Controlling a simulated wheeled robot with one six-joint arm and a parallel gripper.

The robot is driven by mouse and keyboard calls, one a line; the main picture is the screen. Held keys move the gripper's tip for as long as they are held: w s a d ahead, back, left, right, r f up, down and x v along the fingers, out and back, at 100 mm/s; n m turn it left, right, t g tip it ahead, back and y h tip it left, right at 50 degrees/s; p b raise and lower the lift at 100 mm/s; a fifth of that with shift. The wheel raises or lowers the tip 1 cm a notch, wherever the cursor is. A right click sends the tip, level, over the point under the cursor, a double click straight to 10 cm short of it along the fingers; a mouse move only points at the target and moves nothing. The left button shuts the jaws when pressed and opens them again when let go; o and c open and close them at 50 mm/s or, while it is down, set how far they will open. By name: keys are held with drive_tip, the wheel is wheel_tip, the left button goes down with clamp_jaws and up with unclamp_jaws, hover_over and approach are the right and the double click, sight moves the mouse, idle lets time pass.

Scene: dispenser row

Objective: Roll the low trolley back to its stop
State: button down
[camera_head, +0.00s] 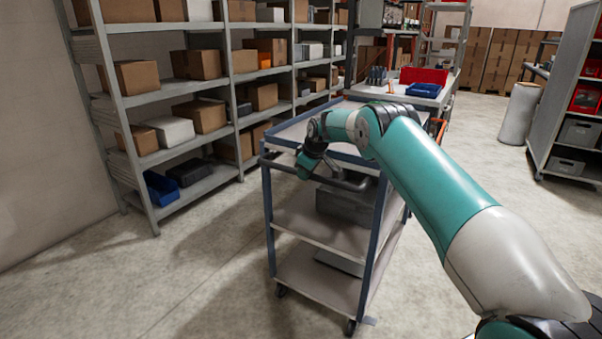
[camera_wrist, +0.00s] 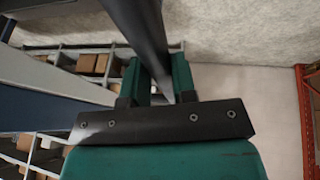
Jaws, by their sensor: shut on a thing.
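The trolley (camera_head: 367,265) stands in the middle of the head view, with blue uprights, grey shelves and dark castors. Its dark push handle (camera_head: 349,184) runs across the near end below the top tray. My gripper (camera_head: 306,166) is at this handle, reaching in from the right over the trolley. In the wrist view the two green fingers (camera_wrist: 160,78) are closed on either side of the dark bar (camera_wrist: 138,25). A grey box (camera_head: 343,205) sits on the middle shelf and a flat grey item on the bottom shelf. No stop can be made out.
A long rack (camera_head: 155,225) with cardboard boxes and blue bins stands left of the trolley. A workbench (camera_head: 440,98) with red and blue trays is behind it. A bin rack (camera_head: 565,130) stands at right. The concrete floor at left front is clear.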

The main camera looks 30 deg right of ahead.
drive_tip(key=shift+w+d+r, duration=0.15)
drive_tip(key=shift+d+r, duration=0.05)
drive_tip(key=c, duration=0.9)
unclamp_jaws()
drive_tip(key=shift+d+f, duration=0.1)
drive_tip(key=shift+d, duration=0.05)
drive_tip(key=shift+a, duration=0.2)
drive_tip(key=b+v, duration=0.1)
drive_tip(key=v, duration=1.6)
drive_tip(key=shift+b, duration=0.3)
